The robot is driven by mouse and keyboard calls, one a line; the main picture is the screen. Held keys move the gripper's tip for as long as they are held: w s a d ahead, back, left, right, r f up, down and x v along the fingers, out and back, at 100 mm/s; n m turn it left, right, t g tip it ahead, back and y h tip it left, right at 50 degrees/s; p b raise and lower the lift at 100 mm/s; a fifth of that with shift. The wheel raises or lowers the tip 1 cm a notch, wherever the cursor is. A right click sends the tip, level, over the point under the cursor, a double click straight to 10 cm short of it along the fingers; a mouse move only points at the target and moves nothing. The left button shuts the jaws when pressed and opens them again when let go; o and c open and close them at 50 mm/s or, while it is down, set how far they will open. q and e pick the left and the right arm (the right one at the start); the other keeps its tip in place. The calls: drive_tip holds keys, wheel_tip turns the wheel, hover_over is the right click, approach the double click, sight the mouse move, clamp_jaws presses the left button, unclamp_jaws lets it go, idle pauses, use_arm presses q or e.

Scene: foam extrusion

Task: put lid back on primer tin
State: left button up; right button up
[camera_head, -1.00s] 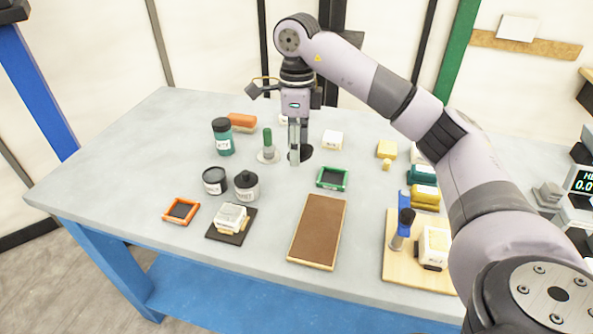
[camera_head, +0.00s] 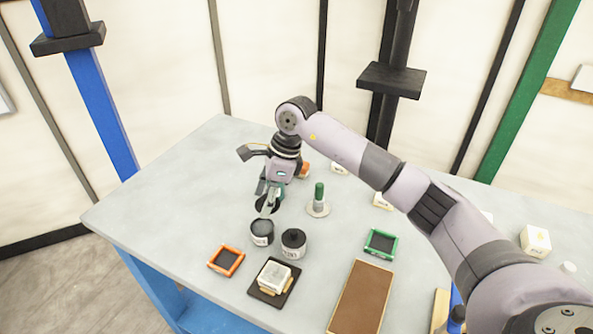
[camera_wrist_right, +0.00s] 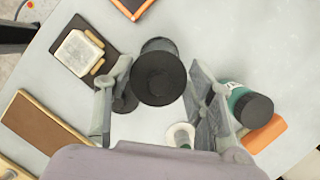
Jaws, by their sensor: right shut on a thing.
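The primer tin (camera_head: 262,238) is a small dark grey tin with a pale label, standing upright on the table in the head view. Its top looks dark and uncovered. My right gripper (camera_head: 268,205) is shut on the lid, a dark round disc, just behind and above the tin. In the right wrist view the lid (camera_wrist_right: 158,80) sits between the two fingers of the gripper (camera_wrist_right: 158,88), and part of the tin's side (camera_wrist_right: 158,45) shows past its edge. The lid looks apart from the tin. My left gripper is not in view.
A teal jar (camera_wrist_right: 247,106) and an orange block (camera_wrist_right: 266,134) are near my right finger. A green-topped stick on a white base (camera_head: 319,200), an orange frame (camera_head: 238,265) and a black pad (camera_head: 257,288) are nearby. The table's left is clear.

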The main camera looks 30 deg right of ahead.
sight(262, 201)
drive_tip(key=shift+w+a+f, duration=0.4)
drive_tip(key=shift+w+a, duration=0.05)
drive_tip(key=shift+a, duration=0.3)
drive_tip(key=shift+s+a+f, duration=0.1)
drive_tip(key=shift+s+f, duration=0.05)
drive_tip(key=shift+f, duration=0.4)
drive_tip(key=shift+f+b, duration=0.3)
drive_tip(key=shift+b, duration=0.05)
drive_tip(key=shift+f, duration=0.35)
wheel_tip(262, 201, down, 3)
drive_tip(key=shift+r+b, duration=0.1)
drive_tip(key=shift+b, duration=0.85)
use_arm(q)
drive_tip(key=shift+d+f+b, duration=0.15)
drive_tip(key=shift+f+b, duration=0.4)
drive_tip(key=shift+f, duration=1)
use_arm(e)
drive_tip(key=shift+f, duration=0.6)
use_arm(q)
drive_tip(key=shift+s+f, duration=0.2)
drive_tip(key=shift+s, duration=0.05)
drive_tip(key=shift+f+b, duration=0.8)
drive_tip(key=shift+b, duration=0.2)
use_arm(e)
drive_tip(key=shift+f, duration=0.2)
